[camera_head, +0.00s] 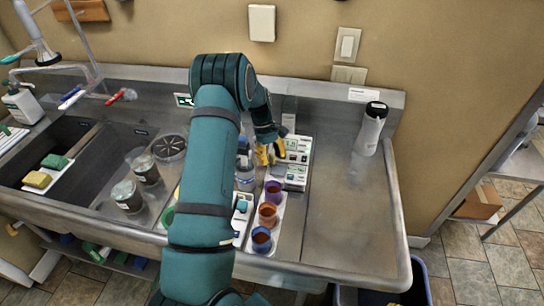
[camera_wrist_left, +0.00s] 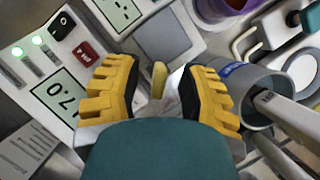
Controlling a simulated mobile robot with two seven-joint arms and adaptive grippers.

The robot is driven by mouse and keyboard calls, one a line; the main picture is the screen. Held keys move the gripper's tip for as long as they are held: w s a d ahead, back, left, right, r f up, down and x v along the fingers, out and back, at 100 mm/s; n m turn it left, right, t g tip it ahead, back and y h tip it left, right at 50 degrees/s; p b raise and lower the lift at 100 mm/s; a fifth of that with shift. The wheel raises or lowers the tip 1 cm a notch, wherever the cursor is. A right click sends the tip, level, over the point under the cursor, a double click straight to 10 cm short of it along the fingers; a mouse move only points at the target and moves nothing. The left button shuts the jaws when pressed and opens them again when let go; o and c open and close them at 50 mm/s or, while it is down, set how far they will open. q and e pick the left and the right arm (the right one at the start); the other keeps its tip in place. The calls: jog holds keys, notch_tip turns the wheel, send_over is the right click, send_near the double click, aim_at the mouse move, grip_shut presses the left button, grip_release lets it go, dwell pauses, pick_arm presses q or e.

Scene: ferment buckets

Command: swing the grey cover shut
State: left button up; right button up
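My left gripper (camera_head: 270,154) is above the white instruments at the middle of the counter. Its two yellow fingers stand apart in the left wrist view (camera_wrist_left: 160,95), with a small pale yellow piece (camera_wrist_left: 158,78) showing in the gap; I cannot tell whether they touch it. A grey upright panel (camera_head: 289,108), possibly the grey cover, stands behind the white instrument (camera_head: 297,148). A flat grey square (camera_wrist_left: 165,35) lies just beyond the fingers in the wrist view; I cannot tell whether it is the same part. My right gripper is not in view.
Purple, orange and blue cups (camera_head: 268,213) stand in front of the instruments. A white bottle (camera_head: 371,128) stands at the back right. The right counter (camera_head: 345,215) is mostly free. Jars (camera_head: 127,196) are left of my arm.

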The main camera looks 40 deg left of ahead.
pick_arm(q)
jog(key=shift+r, duration=0.1)
jog(key=v, duration=1.2)
jog(key=shift+d, duration=0.1)
dwell(0.3)
